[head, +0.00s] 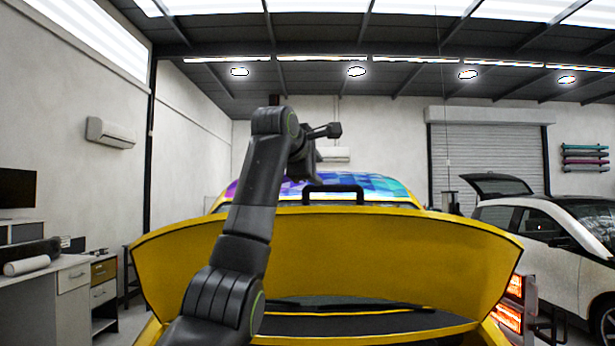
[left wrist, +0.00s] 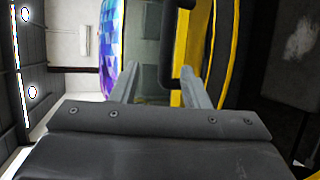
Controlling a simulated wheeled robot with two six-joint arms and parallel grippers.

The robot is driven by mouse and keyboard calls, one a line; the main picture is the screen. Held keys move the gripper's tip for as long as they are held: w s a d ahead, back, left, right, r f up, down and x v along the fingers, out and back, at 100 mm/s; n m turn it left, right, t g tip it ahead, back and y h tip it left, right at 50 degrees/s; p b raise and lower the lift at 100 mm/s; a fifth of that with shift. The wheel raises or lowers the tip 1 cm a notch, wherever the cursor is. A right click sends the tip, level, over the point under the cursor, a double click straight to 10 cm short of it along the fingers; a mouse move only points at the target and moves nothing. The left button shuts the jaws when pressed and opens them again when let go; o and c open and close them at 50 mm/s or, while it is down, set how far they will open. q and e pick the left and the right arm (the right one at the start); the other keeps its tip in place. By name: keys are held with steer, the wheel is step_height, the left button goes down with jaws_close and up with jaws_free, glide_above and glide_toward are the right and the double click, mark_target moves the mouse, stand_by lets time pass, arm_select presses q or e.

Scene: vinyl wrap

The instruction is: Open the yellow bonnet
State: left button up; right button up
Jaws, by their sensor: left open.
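The yellow bonnet (head: 345,255) stands raised in the head view, its broad panel facing me. A black handle (head: 333,189) sits at the middle of its top edge. The handle also shows in the left wrist view (left wrist: 166,45), where the picture is turned on its side. My left gripper (head: 306,160) is just above and left of the handle in the head view; its fingers are hidden there. In the left wrist view my left gripper (left wrist: 158,72) is open, with the handle appearing between its fingers; I cannot tell whether they touch. My right gripper is not in view.
The car's windscreen and coloured, wrapped roof (head: 375,184) are behind the bonnet. A desk (head: 60,290) with drawers stands at left. A white car (head: 545,230) and a lit red-orange lamp panel (head: 510,303) are at right.

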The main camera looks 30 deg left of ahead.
arm_select(q)
steer(key=b+v, duration=0.1)
steer(key=v, duration=0.3)
steer(key=shift+s+d+r, duration=0.1)
steer(key=shift+s+r, duration=0.05)
steer(key=shift+s, duration=0.2)
